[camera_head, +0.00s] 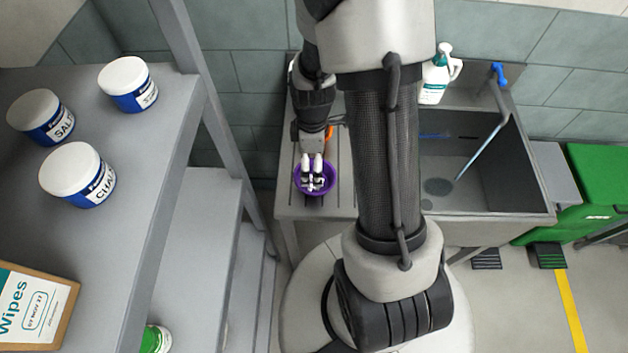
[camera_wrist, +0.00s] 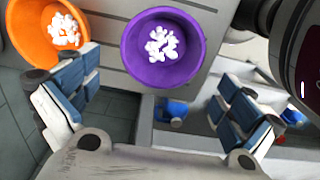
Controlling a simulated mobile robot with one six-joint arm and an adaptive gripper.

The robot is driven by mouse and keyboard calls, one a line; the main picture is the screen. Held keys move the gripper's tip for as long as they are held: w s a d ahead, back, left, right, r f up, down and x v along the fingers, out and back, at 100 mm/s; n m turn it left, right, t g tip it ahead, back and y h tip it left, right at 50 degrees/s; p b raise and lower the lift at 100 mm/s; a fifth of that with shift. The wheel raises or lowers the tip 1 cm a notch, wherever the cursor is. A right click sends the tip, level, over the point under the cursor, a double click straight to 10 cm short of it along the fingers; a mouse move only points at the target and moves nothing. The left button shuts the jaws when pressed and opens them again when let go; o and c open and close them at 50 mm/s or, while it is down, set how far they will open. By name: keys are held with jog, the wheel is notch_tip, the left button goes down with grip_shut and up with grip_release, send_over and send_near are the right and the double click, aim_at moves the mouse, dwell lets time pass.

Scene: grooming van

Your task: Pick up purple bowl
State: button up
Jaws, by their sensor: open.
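The purple bowl (camera_head: 315,190) stands on the left drainboard of the sink unit, near its front edge, in the head view. In the wrist view the purple bowl (camera_wrist: 187,78) is upright and holds several small white pieces. It lies beyond and between my fingers. My gripper (camera_head: 313,175) is open and empty, and in the head view it hangs over the bowl, covering part of it. In the wrist view my gripper (camera_wrist: 152,100) shows its two blue-grey padded fingers spread wide, left and right of the bowl. I cannot tell the exact height gap.
An orange bowl (camera_wrist: 35,32) with white pieces sits beside the purple one, mostly hidden behind my gripper in the head view. A white bottle (camera_head: 436,78) stands behind the sink basin (camera_head: 475,165). Grey shelves (camera_head: 150,200) with labelled jars stand left.

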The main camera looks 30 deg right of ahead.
notch_tip(320, 180, down, 3)
jog(key=shift+r, duration=0.2)
jog(key=f, duration=0.1)
jog(key=f+b, duration=0.1)
jog(key=f, duration=0.1)
jog(key=f+b, duration=0.1)
jog(key=f, duration=0.1)
jog(key=shift+s+d+f, duration=0.1)
jog(key=shift+s+d, duration=0.05)
jog(key=shift+s, duration=0.15)
jog(key=shift+c, duration=0.6)
jog(key=c, duration=0.7)
